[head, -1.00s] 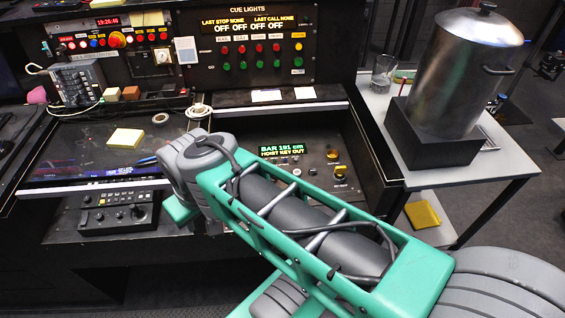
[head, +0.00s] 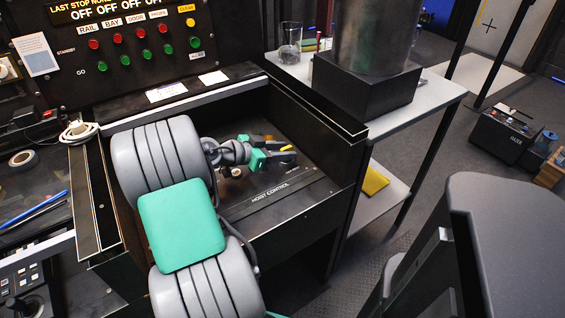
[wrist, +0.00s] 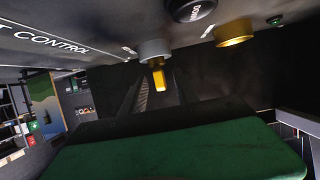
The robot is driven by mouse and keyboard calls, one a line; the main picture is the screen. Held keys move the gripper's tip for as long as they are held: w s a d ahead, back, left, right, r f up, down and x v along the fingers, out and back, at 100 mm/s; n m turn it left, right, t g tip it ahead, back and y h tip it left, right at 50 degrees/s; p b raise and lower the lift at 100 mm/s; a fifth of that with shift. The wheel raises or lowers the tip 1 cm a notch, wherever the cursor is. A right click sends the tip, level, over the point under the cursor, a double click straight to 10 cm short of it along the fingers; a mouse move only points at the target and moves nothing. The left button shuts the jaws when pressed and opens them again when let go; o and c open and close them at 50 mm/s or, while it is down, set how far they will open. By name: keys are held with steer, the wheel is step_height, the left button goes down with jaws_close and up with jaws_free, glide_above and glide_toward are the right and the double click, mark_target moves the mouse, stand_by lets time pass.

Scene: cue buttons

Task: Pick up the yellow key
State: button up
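The yellow key (head: 287,147) shows as a small yellow piece on the hoist control panel (head: 262,198) in the head view. In the wrist view the yellow key (wrist: 158,76) sticks out of a grey round lock (wrist: 154,49). My gripper (head: 283,149) is over the panel, its two dark fingers apart around or close beside the key; contact cannot be made out. A dark green part of my gripper fills the bottom of the wrist view.
A brass-yellow knob (wrist: 234,33) and a black button (wrist: 190,9) are close to the lock. The panel is recessed between dark side walls (head: 318,118). A side table (head: 430,92) with a black box (head: 365,85) stands to the right.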

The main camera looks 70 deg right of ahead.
steer(key=x, duration=0.4)
steer(key=shift+s+d+f+b, duration=0.1)
steer(key=shift+d+f+b, duration=0.1)
steer(key=shift+f+b, duration=0.1)
jaws_close()
stand_by(0.3)
